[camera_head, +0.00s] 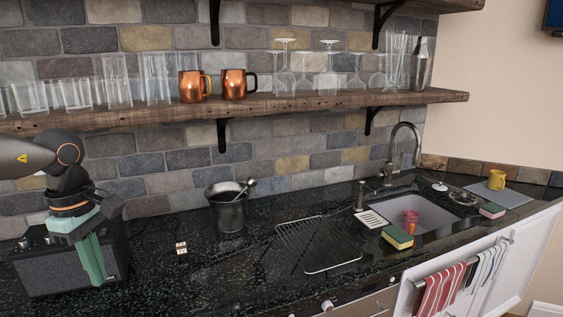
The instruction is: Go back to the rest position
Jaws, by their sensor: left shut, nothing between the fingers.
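My left gripper (94,262) is at the left, with green fingers pointing down. Its fingers are shut with nothing seen between them. It hangs in front of a black speaker-like box (55,272) on the dark counter and hides part of it. I cannot tell whether it touches the box. My left arm comes in from the left edge below the shelf. My right gripper is not in view.
A wooden shelf (300,106) above the counter holds glasses and two copper mugs (233,84). A dark bucket (228,212), a wire rack (318,246) and a sink (428,212) with a faucet (403,140) stand right of the gripper.

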